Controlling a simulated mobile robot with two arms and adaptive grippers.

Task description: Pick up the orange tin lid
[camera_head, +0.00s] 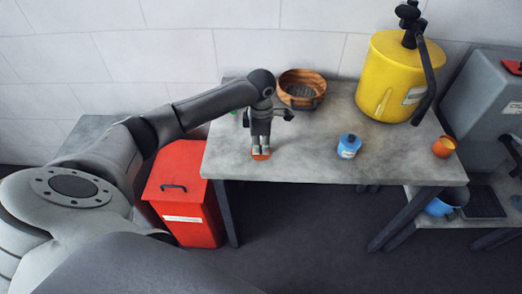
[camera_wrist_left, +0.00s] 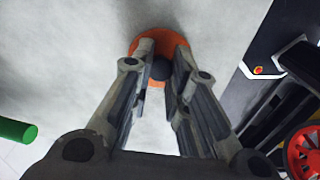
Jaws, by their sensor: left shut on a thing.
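The orange tin lid (camera_head: 261,156) lies at the front left part of the grey table, under my left gripper (camera_head: 260,148). In the left wrist view the lid (camera_wrist_left: 144,46) is a flat orange disc with a dark round knob (camera_wrist_left: 161,68) in its middle. My left gripper (camera_wrist_left: 160,80) points down and its fingers are closed around the knob. The fingers hide part of the lid. I cannot tell whether the lid touches the table. My right gripper is not in view.
On the table (camera_head: 310,160) stand a blue tin (camera_head: 348,146), a small orange cup (camera_head: 443,147), a brown wooden bowl (camera_head: 302,85) and a large yellow container (camera_head: 392,80). A red bin (camera_head: 180,200) stands left of the table.

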